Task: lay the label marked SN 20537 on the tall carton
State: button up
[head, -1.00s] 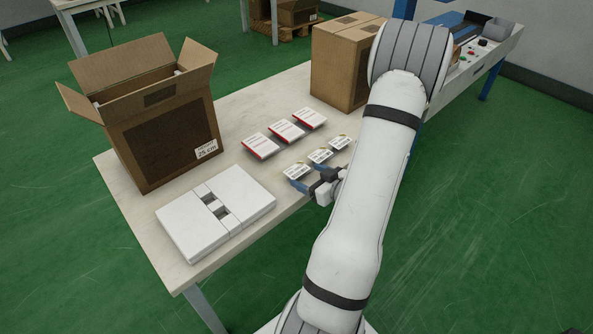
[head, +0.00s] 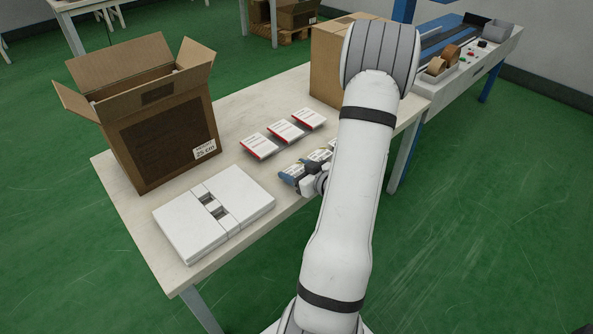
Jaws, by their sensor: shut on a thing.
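Small white labels lie in a row near the table's front edge; their print is too small to read, so I cannot tell which is SN 20537. My gripper (head: 290,178), with blue fingertips, is shut on the nearest label (head: 293,169), partly hidden by the fingers. The middle label (head: 319,155) lies just beyond, and the far one (head: 333,143) is mostly hidden by my arm. An open brown carton (head: 160,150) stands at the left with a "25 cm" tag. A closed brown carton (head: 328,65) stands at the back, partly behind my arm. I cannot tell which is called tall.
A flat white box (head: 190,238) lies at the table's front left. Three white packets with red edges (head: 284,131) lie in a row behind the labels. Bare tabletop (head: 235,110) lies between the cartons.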

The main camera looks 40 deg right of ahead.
aim_at(296, 170)
jog(key=shift+c, duration=1.1)
notch_tip(296, 170, up, 10)
jog(key=p, duration=0.4)
jog(key=w+a+r+n+y, duration=0.1)
jog(key=w+a, duration=0.4)
jog(key=a, duration=0.4)
jog(key=w+a+n+y, duration=0.1)
jog(key=w+a, duration=0.3)
jog(key=a, duration=0.5)
jog(key=w+a+r+n+y, duration=0.1)
jog(key=w+a, duration=0.4)
jog(key=a, duration=0.4)
notch_tip(296, 170, up, 10)
jog(key=w+m+h+p, duration=0.2)
jog(key=m+h+p, duration=0.2)
jog(key=p, duration=1.9)
jog(key=shift+r, duration=0.15)
